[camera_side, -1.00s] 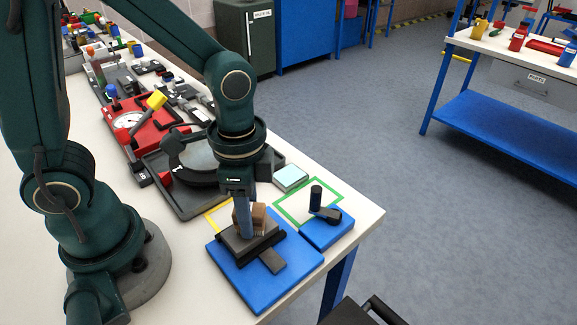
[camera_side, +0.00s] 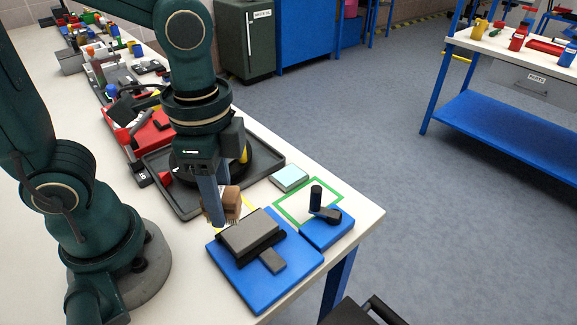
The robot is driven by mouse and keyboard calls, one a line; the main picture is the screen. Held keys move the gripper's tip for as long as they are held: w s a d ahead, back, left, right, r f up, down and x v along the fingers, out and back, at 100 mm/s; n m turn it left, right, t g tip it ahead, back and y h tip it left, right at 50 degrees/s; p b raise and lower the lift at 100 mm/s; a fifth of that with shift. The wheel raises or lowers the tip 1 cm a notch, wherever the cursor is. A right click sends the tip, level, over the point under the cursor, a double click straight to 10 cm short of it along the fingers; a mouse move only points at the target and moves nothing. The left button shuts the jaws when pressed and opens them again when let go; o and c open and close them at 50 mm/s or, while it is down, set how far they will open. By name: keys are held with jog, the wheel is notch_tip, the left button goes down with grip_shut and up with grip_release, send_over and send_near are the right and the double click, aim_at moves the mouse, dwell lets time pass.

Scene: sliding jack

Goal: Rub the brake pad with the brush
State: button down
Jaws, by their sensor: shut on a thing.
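My gripper (camera_side: 216,199) is shut on a brown block-shaped brush (camera_side: 231,203) with pale bristles at its lower edge. It holds the brush up and to the left of the brake pad, apart from it. The brake pad (camera_side: 250,231) is a grey slab lying on a dark mount on a blue base plate (camera_side: 244,287). Its top face is bare. My fingers hide part of the brush.
A blue block with a black crank handle (camera_side: 317,200) stands right of the base plate. A green outlined square (camera_side: 337,188), a pale blue pad (camera_side: 289,178) and a black tray (camera_side: 186,210) lie behind. The table's edge is close on the right.

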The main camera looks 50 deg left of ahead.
jog(key=shift+r, duration=1.05)
